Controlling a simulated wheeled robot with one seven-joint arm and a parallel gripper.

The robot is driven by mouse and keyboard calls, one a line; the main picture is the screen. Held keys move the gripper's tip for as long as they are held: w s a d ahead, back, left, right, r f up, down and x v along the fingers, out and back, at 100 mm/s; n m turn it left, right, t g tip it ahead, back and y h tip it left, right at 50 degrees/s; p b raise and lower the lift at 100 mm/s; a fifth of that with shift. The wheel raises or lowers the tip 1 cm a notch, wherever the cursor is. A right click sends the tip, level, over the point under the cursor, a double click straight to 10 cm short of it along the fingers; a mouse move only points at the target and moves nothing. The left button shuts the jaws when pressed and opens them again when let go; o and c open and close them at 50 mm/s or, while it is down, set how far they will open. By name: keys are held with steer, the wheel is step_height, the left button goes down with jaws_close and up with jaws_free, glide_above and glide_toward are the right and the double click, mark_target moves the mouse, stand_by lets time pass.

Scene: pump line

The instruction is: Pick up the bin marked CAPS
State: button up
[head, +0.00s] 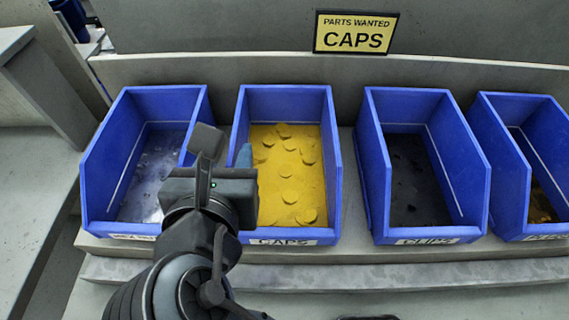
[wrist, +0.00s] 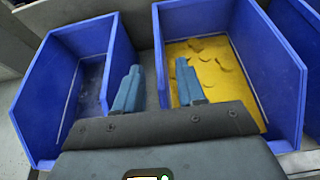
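The bin marked CAPS (head: 334,172) is a blue open-topped bin with yellow discs in it. It stands second from the left, with its CAPS label (head: 284,242) on the front. In the wrist view the CAPS bin (wrist: 272,62) is on the right. My gripper (wrist: 157,88) is open, its two blue fingers apart. In that view one finger shows against each bin, with the CAPS bin's left wall between them. I cannot tell how far down the fingers reach. In the head view my gripper hides part of the CAPS bin's front left.
A blue bin with grey contents (head: 95,178) stands left of the CAPS bin. A bin with dark contents (head: 376,175) and another at the far right (head: 492,165) stand to its right. A sign (head: 355,33) behind reads PARTS WANTED CAPS. A narrow gap separates the CAPS bin from its right neighbour.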

mark_target(231, 148)
steer(key=shift+x, duration=1.85)
steer(key=shift+c, duration=0.4)
jaws_close()
